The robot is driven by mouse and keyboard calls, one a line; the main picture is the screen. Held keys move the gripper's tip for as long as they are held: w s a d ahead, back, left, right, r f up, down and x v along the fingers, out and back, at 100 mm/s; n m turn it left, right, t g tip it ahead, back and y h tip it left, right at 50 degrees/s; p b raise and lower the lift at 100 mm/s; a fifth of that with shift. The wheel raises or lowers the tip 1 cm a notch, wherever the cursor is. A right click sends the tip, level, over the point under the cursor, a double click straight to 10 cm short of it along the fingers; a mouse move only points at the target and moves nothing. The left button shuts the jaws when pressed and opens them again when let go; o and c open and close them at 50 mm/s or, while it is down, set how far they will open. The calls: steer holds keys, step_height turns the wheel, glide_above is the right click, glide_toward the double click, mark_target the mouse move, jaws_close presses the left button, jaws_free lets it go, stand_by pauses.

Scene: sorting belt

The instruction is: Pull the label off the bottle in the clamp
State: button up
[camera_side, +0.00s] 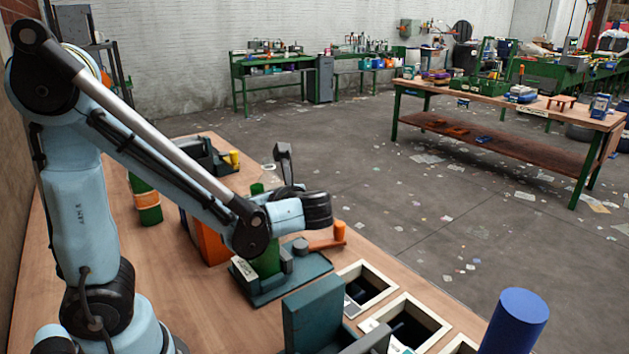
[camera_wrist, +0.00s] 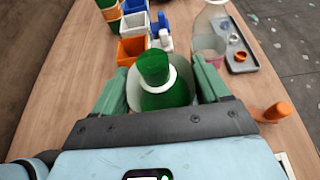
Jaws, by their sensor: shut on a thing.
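The green bottle (camera_side: 266,262) stands upright in the teal clamp (camera_side: 290,285), below my forearm in the side view. The clamp has an orange handle (camera_side: 340,231), which also shows in the wrist view (camera_wrist: 278,111). The wrist view looks down on the bottle's green neck (camera_wrist: 154,66). A pale label (camera_side: 243,269) with print shows at the bottle's lower left. My gripper (camera_wrist: 160,84) has a green finger on each side of the bottle and appears shut on the pale wrap around it. The exact contact is hidden, and my arm covers the fingers in the side view.
Another green bottle (camera_side: 147,208) stands at the left. Pale-rimmed openings (camera_side: 385,272) lie right of the clamp. A teal block (camera_side: 314,312) and a blue cylinder (camera_side: 516,318) stand in front.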

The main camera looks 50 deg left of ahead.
mark_target(257, 186)
steer(key=shift+r, duration=2.5)
steer(key=shift+r, duration=0.15)
steer(key=shift+r, duration=2.35)
steer(key=shift+r, duration=0.1)
steer(key=shift+r, duration=0.95)
